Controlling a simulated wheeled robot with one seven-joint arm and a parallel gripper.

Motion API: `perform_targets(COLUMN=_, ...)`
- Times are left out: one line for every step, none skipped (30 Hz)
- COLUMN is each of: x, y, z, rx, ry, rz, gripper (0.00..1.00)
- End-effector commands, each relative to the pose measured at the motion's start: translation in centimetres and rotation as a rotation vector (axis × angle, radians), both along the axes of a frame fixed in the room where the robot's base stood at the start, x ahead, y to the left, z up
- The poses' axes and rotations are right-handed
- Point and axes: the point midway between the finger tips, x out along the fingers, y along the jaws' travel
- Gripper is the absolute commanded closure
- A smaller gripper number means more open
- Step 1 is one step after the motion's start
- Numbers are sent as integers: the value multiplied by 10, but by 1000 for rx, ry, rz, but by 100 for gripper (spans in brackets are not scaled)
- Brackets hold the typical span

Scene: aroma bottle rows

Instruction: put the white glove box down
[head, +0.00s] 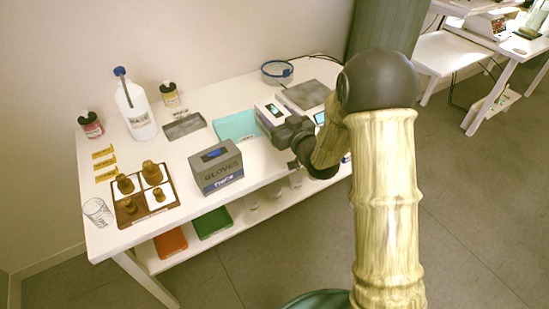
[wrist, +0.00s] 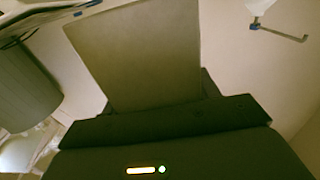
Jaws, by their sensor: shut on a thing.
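The white glove box (head: 264,117), with a dark blue opening, is at my gripper (head: 284,126) over the right half of the white table. In the wrist view it is a large plain face (wrist: 140,55) rising between the fingers of my gripper (wrist: 155,108). The gripper is shut on it. My wrist and arm hide part of the box in the head view, and I cannot tell whether its underside touches the table.
A grey glove box (head: 217,168) stands left of my gripper on the white table (head: 150,232). A teal tray (head: 236,126) and a grey tray (head: 184,127) lie behind. A dark grey pad (head: 307,94) lies at right. A brown bottle rack (head: 128,210) is at left.

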Motion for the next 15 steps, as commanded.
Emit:
perform_targets(x=0, y=0, z=0, rx=1, ry=-3, rz=0, gripper=85)
perform_targets(x=0, y=0, z=-2, rx=1, ry=-2, rz=0, gripper=85)
perform_targets(x=0, y=0, z=-6, rx=0, ry=0, rz=0, gripper=85)
perform_targets(x=0, y=0, z=-10, rx=-1, ry=1, rz=0, gripper=85)
perform_targets(x=0, y=1, z=-15, rx=0, ry=0, rz=1, gripper=85)
perform_targets(x=0, y=1, z=-21, rx=0, ry=1, rz=1, gripper=85)
perform_targets(x=0, y=1, z=-28, rx=0, ry=2, rz=1, gripper=85)
perform_targets(x=0, y=1, z=-33, rx=1, ry=2, rz=1, gripper=85)
perform_targets(x=0, y=1, z=-41, rx=1, ry=3, rz=1, gripper=85)
perform_targets(x=0, y=0, z=-46, rx=0, ry=1, rz=1, gripper=85)
perform_targets(x=0, y=0, z=-50, rx=0, ry=1, rz=1, gripper=85)
perform_targets(x=0, y=0, z=-56, rx=-1, ry=1, rz=0, gripper=85)
perform_targets(x=0, y=0, z=-58, rx=-1, ry=-1, rz=0, gripper=85)
perform_targets(x=0, y=0, z=-60, rx=0, ry=-2, rz=0, gripper=85)
perform_targets(x=0, y=0, z=-62, rx=0, ry=-2, rz=0, gripper=85)
